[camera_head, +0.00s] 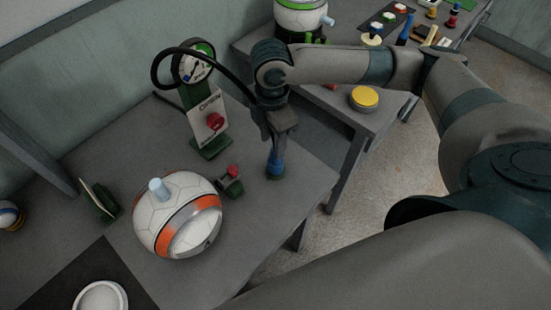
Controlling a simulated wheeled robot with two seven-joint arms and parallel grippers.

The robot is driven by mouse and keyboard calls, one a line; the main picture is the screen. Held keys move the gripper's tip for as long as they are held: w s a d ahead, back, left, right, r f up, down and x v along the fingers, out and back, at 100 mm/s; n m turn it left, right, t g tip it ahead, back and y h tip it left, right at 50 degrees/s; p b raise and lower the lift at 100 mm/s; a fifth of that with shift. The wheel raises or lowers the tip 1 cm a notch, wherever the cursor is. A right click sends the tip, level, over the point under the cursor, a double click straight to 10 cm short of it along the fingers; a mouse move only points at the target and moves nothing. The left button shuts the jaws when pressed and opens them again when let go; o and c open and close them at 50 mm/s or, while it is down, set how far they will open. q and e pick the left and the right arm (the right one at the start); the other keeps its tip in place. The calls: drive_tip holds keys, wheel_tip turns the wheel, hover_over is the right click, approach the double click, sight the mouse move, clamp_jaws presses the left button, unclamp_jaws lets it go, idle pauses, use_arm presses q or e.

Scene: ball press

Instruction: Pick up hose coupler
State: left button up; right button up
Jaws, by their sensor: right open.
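My right gripper (274,150) points down near the right edge of the grey table, open, with its fingers at a small blue upright piece (275,165) on a dark green base. This blue piece looks like the hose coupler, but the gripper hides its upper part. A black hose (219,61) loops from the gauge stand (208,117) toward the gripper, and its end is hidden there. I cannot tell whether the fingers touch the blue piece. My left gripper is not in view.
A white and orange ball (178,222) with a light blue plug on top sits left of the gripper. A small red-topped green part (230,180) lies between them. A white ring (100,297) rests on a dark mat. A second table (335,100) holds a yellow button (364,97).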

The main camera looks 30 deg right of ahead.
sight(275, 167)
drive_tip(key=f, duration=0.1)
drive_tip(key=f+p, duration=0.1)
drive_tip(key=f, duration=0.1)
drive_tip(key=shift+s+d+f, duration=0.25)
drive_tip(key=shift+f, duration=0.1)
drive_tip(key=shift+f+p, duration=0.35)
drive_tip(key=shift+f, duration=0.3)
clamp_jaws()
